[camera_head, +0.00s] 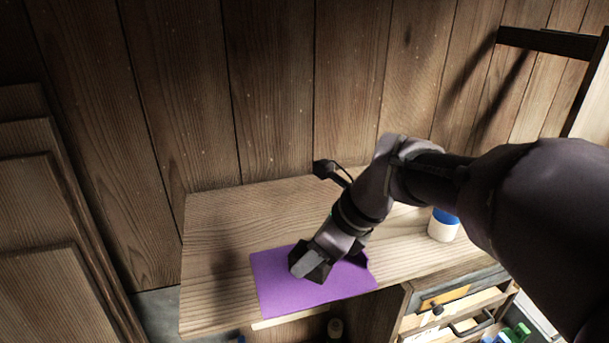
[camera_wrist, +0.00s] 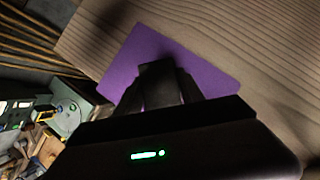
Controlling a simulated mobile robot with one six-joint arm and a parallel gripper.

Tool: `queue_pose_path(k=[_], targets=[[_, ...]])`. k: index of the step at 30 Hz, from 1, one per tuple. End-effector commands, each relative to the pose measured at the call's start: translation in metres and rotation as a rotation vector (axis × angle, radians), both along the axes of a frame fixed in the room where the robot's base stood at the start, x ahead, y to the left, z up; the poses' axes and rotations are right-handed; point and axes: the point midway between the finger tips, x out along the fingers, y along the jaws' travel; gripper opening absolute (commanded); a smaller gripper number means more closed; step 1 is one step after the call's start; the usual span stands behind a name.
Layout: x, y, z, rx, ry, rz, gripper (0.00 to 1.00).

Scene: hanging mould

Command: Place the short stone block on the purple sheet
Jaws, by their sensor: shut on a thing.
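The purple sheet (camera_head: 274,291) lies flat on the wooden bench top near its front edge; it also shows in the wrist view (camera_wrist: 205,66). My gripper (camera_head: 312,263) is over the sheet, pointing down, and is shut on the short stone block (camera_head: 306,264), a grey piece between the dark jaws. In the wrist view the block (camera_wrist: 158,73) shows as a dark shape between the fingers, with the sheet around it. Whether the block touches the sheet or hangs just above it I cannot tell. The jaws hide part of the block and the sheet.
A dark object (camera_head: 325,169) is at the back by the plank wall. Open drawers (camera_head: 455,312) are below at the right. The bench top (camera_head: 215,225) is clear at the left.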

Motion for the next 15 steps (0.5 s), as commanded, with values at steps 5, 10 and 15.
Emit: queue_pose_path(k=[5,10,15], targets=[[0.0001,-0.0001,0.0003,0.0,-0.001,0.0,0.0],[-0.0002,-0.0002,-0.0028,0.0,0.0,0.0,0.55],[-0.0003,-0.0003,-0.0024,0.0,0.0,0.0,0.67]])
